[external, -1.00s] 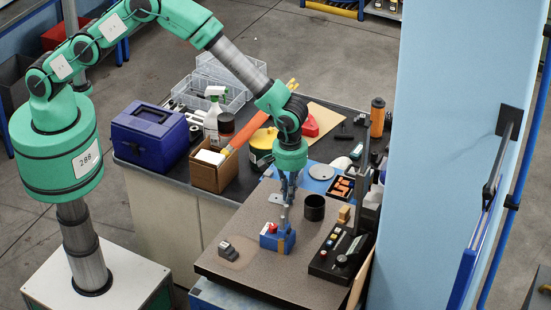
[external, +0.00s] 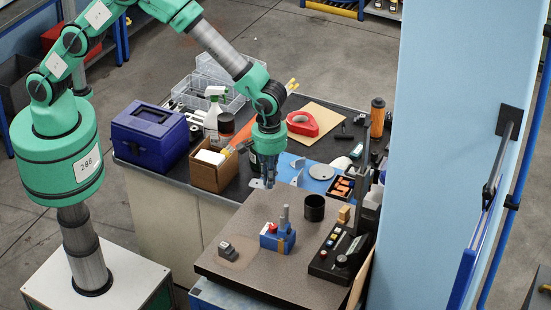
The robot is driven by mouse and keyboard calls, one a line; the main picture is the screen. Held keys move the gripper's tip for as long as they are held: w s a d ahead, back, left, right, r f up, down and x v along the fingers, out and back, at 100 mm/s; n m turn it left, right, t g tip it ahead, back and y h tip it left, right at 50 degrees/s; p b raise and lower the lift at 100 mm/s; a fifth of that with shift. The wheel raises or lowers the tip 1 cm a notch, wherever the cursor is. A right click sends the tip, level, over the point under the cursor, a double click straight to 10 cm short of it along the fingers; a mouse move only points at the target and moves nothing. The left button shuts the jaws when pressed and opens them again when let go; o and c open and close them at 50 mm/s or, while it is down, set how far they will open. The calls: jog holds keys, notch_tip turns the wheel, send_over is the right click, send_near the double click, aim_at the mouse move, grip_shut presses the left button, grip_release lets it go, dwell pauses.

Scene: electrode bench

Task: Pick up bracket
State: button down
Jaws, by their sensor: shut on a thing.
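My gripper (external: 267,182) hangs fingers down above the far left part of the brown-grey speckled plate (external: 240,215). It is shut on a small grey piece, which I take to be the bracket. The fingers hide most of it, and its outline is too small to make out. The gripper is left of and behind the blue block with a red knob and grey post (external: 277,238), apart from it.
A dark grey small block (external: 226,249) and a black cup (external: 314,208) stand on the plate. A black control box with buttons (external: 340,253) is at right. A cardboard box (external: 213,172) and blue case (external: 149,136) stand left of my gripper. The plate's front is clear.

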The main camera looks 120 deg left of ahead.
jog(key=s+d+r+b, duration=0.1)
jog(key=s, duration=0.8)
jog(key=shift+s, duration=0.4)
jog(key=shift+d, duration=0.1)
dwell(0.3)
